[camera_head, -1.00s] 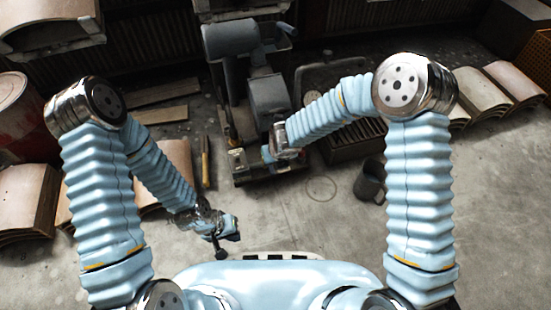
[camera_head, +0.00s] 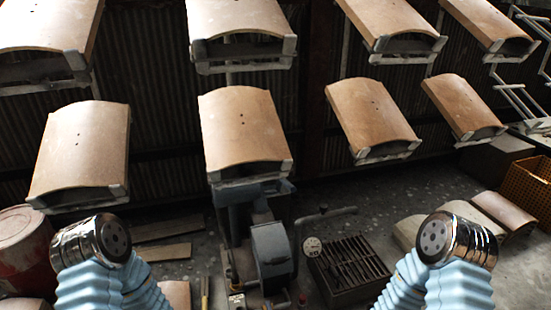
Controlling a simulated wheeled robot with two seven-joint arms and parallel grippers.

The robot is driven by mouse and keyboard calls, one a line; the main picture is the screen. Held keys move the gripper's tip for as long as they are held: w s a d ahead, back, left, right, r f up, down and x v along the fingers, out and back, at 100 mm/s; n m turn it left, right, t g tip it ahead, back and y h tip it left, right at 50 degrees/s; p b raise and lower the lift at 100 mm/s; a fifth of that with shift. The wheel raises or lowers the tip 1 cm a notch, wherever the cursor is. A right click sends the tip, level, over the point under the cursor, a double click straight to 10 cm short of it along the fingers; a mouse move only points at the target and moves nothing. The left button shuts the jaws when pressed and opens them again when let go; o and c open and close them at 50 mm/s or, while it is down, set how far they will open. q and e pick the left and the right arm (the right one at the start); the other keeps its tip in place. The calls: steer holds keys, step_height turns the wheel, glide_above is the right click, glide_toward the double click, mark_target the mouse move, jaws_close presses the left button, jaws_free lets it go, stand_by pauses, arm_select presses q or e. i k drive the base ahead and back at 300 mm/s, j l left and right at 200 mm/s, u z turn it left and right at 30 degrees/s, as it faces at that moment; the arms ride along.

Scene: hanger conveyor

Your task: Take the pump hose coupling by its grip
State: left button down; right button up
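A grey machine, perhaps the pump (camera_head: 272,250), stands on the floor at the lower middle. A round gauge (camera_head: 312,246) is beside it, below a grey pipe (camera_head: 325,214) that runs to the right. A small red part (camera_head: 302,298) shows at the bottom edge beside the machine. I cannot make out the hose coupling or its grip. Both grippers are below the picture, and only the upper bends of my arms show at the lower left and lower right.
Curved tan tiles (camera_head: 243,125) hang in frames in two rows across the upper view. A grated box (camera_head: 348,264) stands right of the machine. A red drum (camera_head: 22,250) is at the left and an orange crate (camera_head: 527,186) at the right. Boards (camera_head: 166,228) lie on the floor.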

mark_target(235, 277)
steer(key=i+j+z, duration=0.1)
steer(key=j+z, duration=0.25)
steer(key=i+j+z, duration=0.1)
steer(key=j+z, duration=0.65)
steer(key=i+l, duration=0.05)
steer(key=l, duration=0.05)
